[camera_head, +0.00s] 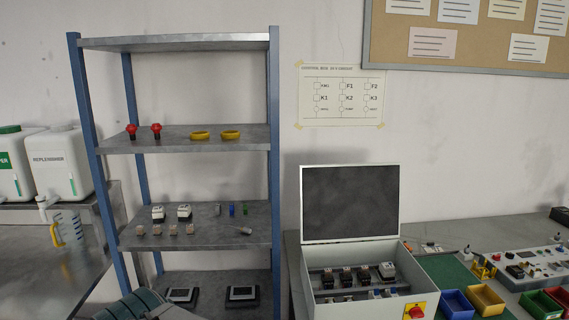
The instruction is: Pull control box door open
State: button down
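The control box (368,308) is a light grey box on the bench at the lower right. Its door (350,204) stands upright at the back of the box, with a pale frame and a dark inner face. The box is open at the top, and a row of dark and white components (352,276) shows inside. A red and yellow rotary switch (414,311) is on the front right of the box. The bottom of the box is cut off by the picture edge. My gripper is not in view.
A blue-posted metal shelf (190,142) with small parts stands left of the box. Yellow (486,300) and blue (457,304) bins sit right of it on a green mat. White containers (60,165) stand far left. A dark ribbed object (135,304) shows at the lower left.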

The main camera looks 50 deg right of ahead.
aim_at(361, 202)
jog(key=z, duration=0.1)
jog(key=i, duration=0.7)
jog(key=z, duration=1.05)
jog(key=i, duration=0.6)
jog(key=z, duration=0.65)
